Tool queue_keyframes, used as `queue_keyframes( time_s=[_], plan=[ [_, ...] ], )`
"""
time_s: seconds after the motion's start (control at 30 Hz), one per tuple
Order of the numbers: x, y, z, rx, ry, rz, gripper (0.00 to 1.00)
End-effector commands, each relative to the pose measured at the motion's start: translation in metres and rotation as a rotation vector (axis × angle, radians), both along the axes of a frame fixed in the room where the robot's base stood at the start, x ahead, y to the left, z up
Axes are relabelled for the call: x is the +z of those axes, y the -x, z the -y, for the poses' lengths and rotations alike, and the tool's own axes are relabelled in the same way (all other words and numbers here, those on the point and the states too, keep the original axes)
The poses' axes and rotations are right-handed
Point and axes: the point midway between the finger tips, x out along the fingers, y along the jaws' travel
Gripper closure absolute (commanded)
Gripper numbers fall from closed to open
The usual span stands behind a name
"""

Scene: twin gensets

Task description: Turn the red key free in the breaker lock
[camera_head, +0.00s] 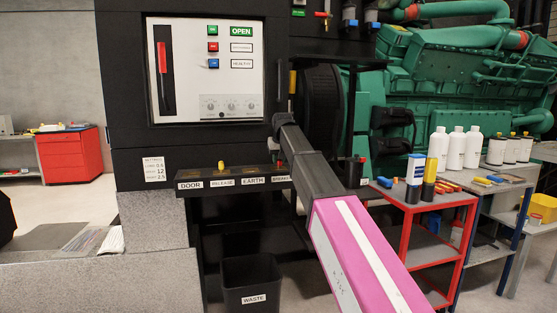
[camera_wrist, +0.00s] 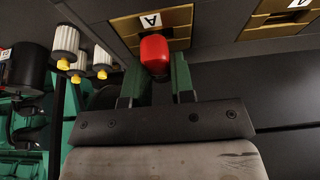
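The red key (camera_wrist: 155,57) shows as a rounded red head between the two green fingers of my gripper (camera_wrist: 157,80) in the wrist view. It is in front of a brass-coloured lock plate (camera_wrist: 178,17) marked "A". The fingers lie close against both sides of the red head, with almost no gap. The key's shaft and the keyhole are hidden. In the head view my gripper (camera_head: 279,160) is at the right end of the black lock shelf, by the partly hidden "BREAKER" label (camera_head: 281,179). A little red shows there.
A yellow key (camera_head: 221,165) stands on the shelf to the left. Above is the white breaker panel (camera_head: 208,70) with a red handle (camera_head: 162,57). A waste bin (camera_head: 250,285) stands below. A red cart (camera_head: 463,203) with bottles and tools stands to the right.

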Motion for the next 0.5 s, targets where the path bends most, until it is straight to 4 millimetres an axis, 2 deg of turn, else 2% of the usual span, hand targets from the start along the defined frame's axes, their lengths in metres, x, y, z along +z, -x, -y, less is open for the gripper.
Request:
queue_keyframes(
  time_s=[0.17,0.5],
  plan=[
    [0.0001,-0.0005,0.0009,0.076,0.000,-0.001,1.00],
    [0.0004,-0.0012,0.0006,0.454,-0.001,0.000,1.00]
  ],
)
